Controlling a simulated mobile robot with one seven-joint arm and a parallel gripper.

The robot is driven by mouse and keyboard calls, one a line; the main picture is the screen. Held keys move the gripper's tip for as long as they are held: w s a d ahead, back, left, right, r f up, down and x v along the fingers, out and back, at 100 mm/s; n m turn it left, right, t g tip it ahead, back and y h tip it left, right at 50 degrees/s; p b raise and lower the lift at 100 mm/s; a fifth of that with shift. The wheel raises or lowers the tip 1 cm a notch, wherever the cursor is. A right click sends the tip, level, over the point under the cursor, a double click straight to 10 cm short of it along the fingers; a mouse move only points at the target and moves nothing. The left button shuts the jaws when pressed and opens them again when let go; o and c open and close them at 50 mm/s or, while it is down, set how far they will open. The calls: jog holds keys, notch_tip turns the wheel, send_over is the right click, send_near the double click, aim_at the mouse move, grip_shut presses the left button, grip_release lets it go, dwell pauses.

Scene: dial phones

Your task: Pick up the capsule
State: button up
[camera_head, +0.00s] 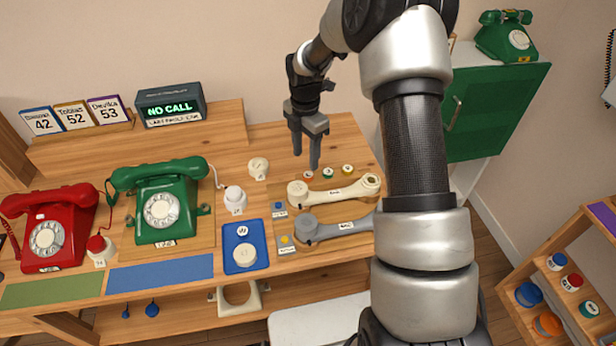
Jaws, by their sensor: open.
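A round cream disc (244,254), which looks like a capsule, lies flat on the blue tray (236,232) near the front of the wooden bench. A similar cream round piece (258,168) sits further back, and I cannot tell for sure which one is the capsule. My gripper (306,160) points down over the back right of the bench, with its two fingers apart and nothing between them. It is to the right of both round pieces and touches neither.
A cream handset (335,191) and a grey handset (335,228) lie right of the blue tray. A white knob-like piece (235,198) stands behind the tray. Green (162,208) and red (47,236) dial phones stand at left. A green cabinet (495,105) stands at right.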

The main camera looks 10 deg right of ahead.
aim_at(308, 175)
jog(key=f, duration=0.6)
jog(key=shift+s+d+f, duration=0.1)
jog(key=shift+d+f, duration=0.15)
jog(key=c, duration=1)
